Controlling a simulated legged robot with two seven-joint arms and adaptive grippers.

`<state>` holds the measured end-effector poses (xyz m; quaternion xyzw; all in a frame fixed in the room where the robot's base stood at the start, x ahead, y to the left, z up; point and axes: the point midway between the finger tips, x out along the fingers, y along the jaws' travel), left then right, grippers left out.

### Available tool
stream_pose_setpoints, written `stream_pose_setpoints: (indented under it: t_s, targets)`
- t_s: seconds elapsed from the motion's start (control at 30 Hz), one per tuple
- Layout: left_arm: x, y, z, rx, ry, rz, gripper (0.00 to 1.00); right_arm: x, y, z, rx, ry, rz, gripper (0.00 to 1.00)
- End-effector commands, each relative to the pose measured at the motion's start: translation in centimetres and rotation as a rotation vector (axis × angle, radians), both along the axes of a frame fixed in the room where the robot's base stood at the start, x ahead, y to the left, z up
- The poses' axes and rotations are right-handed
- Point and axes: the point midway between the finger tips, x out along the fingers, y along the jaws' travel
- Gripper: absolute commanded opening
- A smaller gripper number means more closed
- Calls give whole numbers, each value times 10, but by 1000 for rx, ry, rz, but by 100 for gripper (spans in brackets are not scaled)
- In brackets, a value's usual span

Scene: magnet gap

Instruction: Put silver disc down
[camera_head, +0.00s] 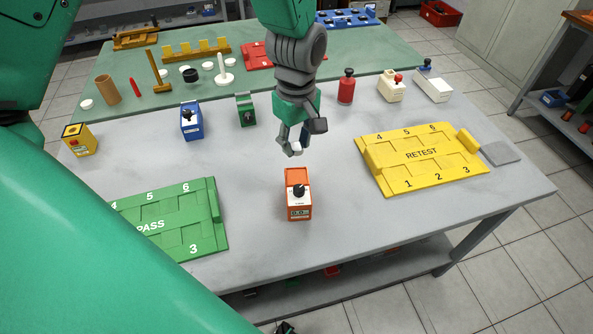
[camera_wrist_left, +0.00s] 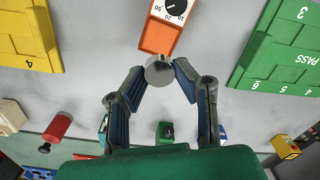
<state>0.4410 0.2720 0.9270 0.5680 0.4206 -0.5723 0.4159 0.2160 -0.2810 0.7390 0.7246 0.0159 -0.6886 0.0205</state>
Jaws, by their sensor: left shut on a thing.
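My left gripper (camera_head: 291,146) hangs over the middle of the grey table, just behind the orange meter (camera_head: 298,203). It is shut on the silver disc. The disc shows as a small pale spot between the fingertips in the head view (camera_head: 297,147). In the head view a small gap shows between disc and meter. The disc's height above the table is hard to tell. My right gripper is not in view.
A green PASS tray (camera_head: 205,245) lies at the left and a yellow RETEST tray (camera_head: 421,170) at the right. A flat grey plate (camera_head: 500,153) is beside RETEST. Blue (camera_head: 191,120) and green (camera_head: 246,109) devices and a red cylinder (camera_head: 346,86) stand behind. Table around the orange meter is bare.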

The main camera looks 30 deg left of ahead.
Motion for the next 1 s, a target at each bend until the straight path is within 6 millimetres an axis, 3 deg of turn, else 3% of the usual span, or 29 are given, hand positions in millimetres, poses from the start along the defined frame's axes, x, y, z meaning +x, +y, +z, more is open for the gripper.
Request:
stream_pose_setpoints:
  t_s: [0.13, 0.37, 0.6, 0.93, 0.97, 1.0]
  targets:
    - [-1, 0, -32, -2, 5, 2, 0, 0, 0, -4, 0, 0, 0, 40]
    - [-1, 0, -51, -1, 1, -1, 0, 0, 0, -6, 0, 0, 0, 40]
    - [-1, 0, -83, -1, 3, -2, 0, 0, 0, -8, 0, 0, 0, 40]
    - [-1, 0, -86, -1, 1, -2, 0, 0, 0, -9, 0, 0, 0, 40]
    - [-1, 0, -86, -1, 0, -2, 29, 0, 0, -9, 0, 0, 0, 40]
    - [-1, 0, -86, -1, 0, -2, 43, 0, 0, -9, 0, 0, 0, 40]
